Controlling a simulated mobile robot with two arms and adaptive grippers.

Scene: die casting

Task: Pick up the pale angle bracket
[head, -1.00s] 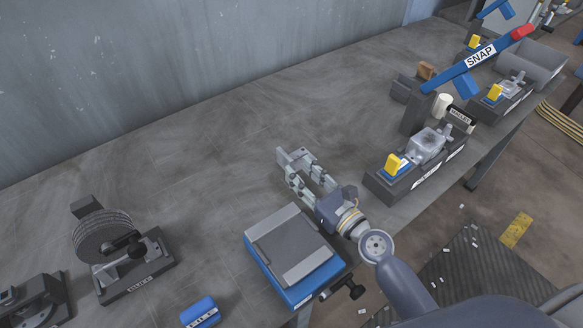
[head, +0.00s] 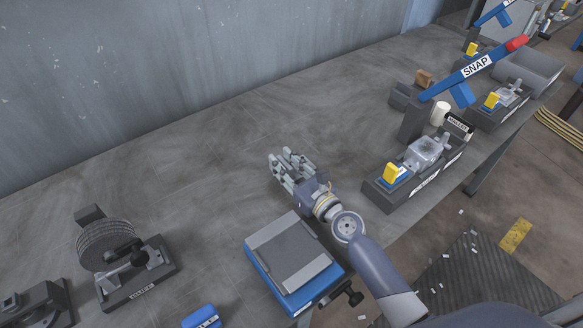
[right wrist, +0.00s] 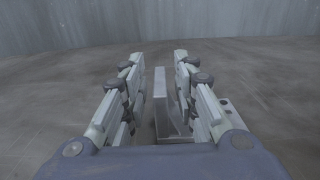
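The pale angle bracket (right wrist: 160,88) stands upright between the fingers of my right gripper (right wrist: 159,62) in the right wrist view. A narrow gap shows on each side of it, so the fingers are around it but apart from it. In the head view my right gripper (head: 286,158) is low over the bench behind the blue-based vise, its fingers pointing toward the wall. There the bracket is hard to tell from the pale fingers. My left gripper is out of view.
A blue vise with grey jaws (head: 291,262) is just in front of my right gripper. A fixture with a yellow clamp (head: 396,174) and the SNAP lever (head: 475,66) stand to the right. A disc stand (head: 124,262) is at left. The bench (head: 175,165) toward the wall is clear.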

